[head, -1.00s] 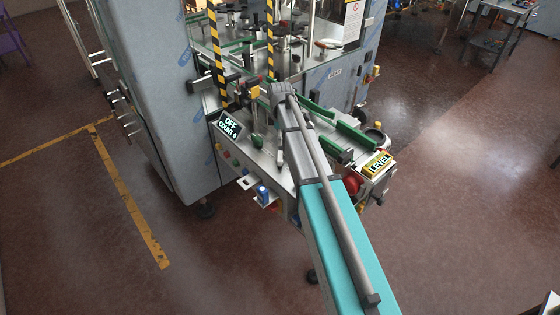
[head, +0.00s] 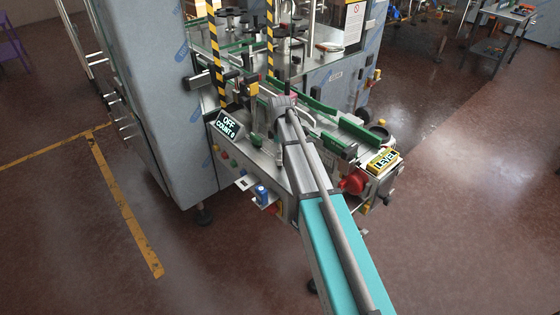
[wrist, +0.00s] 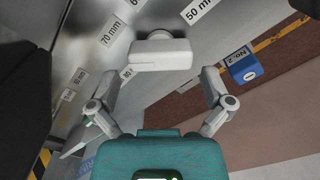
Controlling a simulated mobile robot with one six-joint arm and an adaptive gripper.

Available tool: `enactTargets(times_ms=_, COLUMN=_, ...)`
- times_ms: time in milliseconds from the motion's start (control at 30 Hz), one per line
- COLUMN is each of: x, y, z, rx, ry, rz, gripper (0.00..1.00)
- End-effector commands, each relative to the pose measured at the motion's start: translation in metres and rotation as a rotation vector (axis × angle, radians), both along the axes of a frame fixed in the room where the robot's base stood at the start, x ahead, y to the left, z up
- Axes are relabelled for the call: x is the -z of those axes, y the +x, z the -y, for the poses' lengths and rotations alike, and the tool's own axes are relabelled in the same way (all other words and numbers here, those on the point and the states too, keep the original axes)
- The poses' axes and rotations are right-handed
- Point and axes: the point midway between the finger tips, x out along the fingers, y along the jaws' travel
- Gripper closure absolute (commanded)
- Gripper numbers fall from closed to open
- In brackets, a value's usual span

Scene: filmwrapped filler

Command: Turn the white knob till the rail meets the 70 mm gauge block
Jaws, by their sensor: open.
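In the wrist view a white knob (wrist: 160,54), a broad bar on a round base, stands on the grey metal plate. My gripper (wrist: 160,78) is open, with one finger on each side below the knob and no clear contact. A tag reading 70 mm (wrist: 111,33) lies up and left of the knob; a 50 mm tag (wrist: 199,11) is up and right. I cannot tell which block is the gauge or where the rail meets it. In the head view green rails (head: 367,133) run along the machine; my arm hides the knob.
A blue block marked No. 2 (wrist: 243,68) sits right of my gripper. The head view shows a display reading OFF, COUNT 0 (head: 227,125), a LEVEL sign (head: 383,161) and a red knob (head: 353,182). Striped posts (head: 270,40) rise behind.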

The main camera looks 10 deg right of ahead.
Motion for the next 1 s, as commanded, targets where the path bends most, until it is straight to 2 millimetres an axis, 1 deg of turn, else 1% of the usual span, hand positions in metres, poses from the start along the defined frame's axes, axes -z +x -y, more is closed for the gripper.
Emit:
enactTargets(times_ms=33, x=0.008, y=0.0, z=0.0, rx=0.0, ry=0.0, rz=0.0, gripper=0.0)
enactTargets(times_ms=333, x=0.026, y=0.0, z=0.0, rx=0.0, ry=0.0, rz=0.0, gripper=0.0)
enactTargets(times_ms=500, x=0.03, y=0.0, z=0.0, rx=0.0, ry=0.0, rz=0.0, gripper=0.0)
enactTargets(times_ms=867, x=0.03, y=0.0, z=0.0, rx=0.0, ry=0.0, rz=0.0, gripper=0.0)
enactTargets(times_ms=900, x=0.03, y=0.0, z=0.0, rx=0.0, ry=0.0, rz=0.0, gripper=0.04)
enactTargets(times_ms=967, x=0.03, y=0.0, z=0.0, rx=0.0, ry=0.0, rz=0.0, gripper=0.15)
enactTargets(times_ms=1000, x=0.03, y=0.0, z=0.0, rx=0.0, ry=0.0, rz=0.0, gripper=0.22)
